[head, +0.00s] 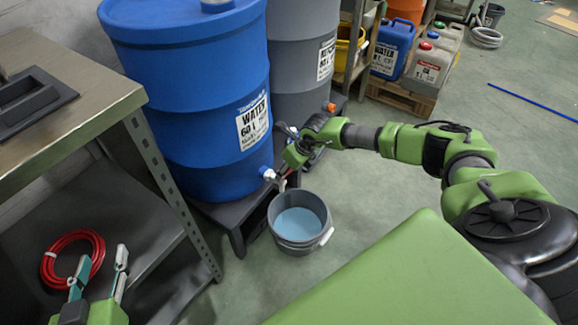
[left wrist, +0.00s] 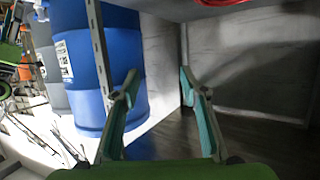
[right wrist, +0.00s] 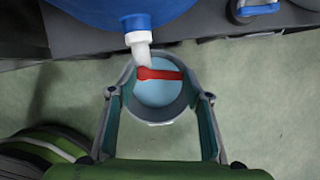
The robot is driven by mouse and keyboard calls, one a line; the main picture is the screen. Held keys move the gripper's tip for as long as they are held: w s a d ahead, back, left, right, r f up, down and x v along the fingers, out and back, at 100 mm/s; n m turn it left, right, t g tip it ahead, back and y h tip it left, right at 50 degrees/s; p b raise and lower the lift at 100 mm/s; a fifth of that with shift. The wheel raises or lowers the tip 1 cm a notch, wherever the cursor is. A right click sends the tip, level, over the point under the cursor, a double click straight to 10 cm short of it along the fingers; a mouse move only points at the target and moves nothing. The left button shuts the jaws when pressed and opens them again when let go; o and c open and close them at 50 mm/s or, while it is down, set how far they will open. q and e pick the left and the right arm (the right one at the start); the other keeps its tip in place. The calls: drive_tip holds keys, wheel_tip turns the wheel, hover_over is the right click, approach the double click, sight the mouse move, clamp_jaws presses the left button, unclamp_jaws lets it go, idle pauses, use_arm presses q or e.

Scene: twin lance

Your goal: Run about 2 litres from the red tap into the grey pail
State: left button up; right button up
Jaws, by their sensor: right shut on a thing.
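The blue drum (head: 185,90) has a white tap with a red handle (right wrist: 160,74) low on its side. The grey pail (head: 299,247) stands on the floor under the tap and holds light-blue liquid; it also shows in the right wrist view (right wrist: 160,116). I cannot tell whether a stream is falling or how many litres are in. My right gripper (head: 284,174) is at the tap, shut on the red handle, which spans between its fingertips. My left gripper (head: 100,262) is open and empty beside the workbench's lower shelf.
A grey drum (head: 302,60) with an orange tap stands behind the blue one, both on a low dark stand (head: 228,220). A metal workbench (head: 95,75) with a red hose coil (head: 72,257) is at left. Jerrycans (head: 392,48) stand at the back. The floor at right is mostly clear.

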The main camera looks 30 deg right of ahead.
use_arm(q)
drive_tip(key=s+a+f+g+y, duration=0.1)
drive_tip(key=s+f+g, duration=0.2)
drive_tip(key=f, duration=0.2)
drive_tip(key=shift+s+a+p, duration=0.25)
drive_tip(key=shift+a+p, duration=0.05)
drive_tip(key=shift+p, duration=0.1)
use_arm(e)
drive_tip(key=shift+s+m, duration=0.1)
drive_tip(key=shift+m, duration=0.3)
use_arm(q)
drive_tip(key=shift+f, duration=0.1)
use_arm(e)
drive_tip(key=o, duration=1.1)
drive_tip(key=shift+c, duration=0.2)
drive_tip(key=shift+r, duration=0.1)
drive_tip(key=v, duration=1.1)
drive_tip(key=shift+s+a+r, duration=0.1)
drive_tip(key=shift+s+r, duration=0.15)
drive_tip(key=shift+r, duration=0.1)
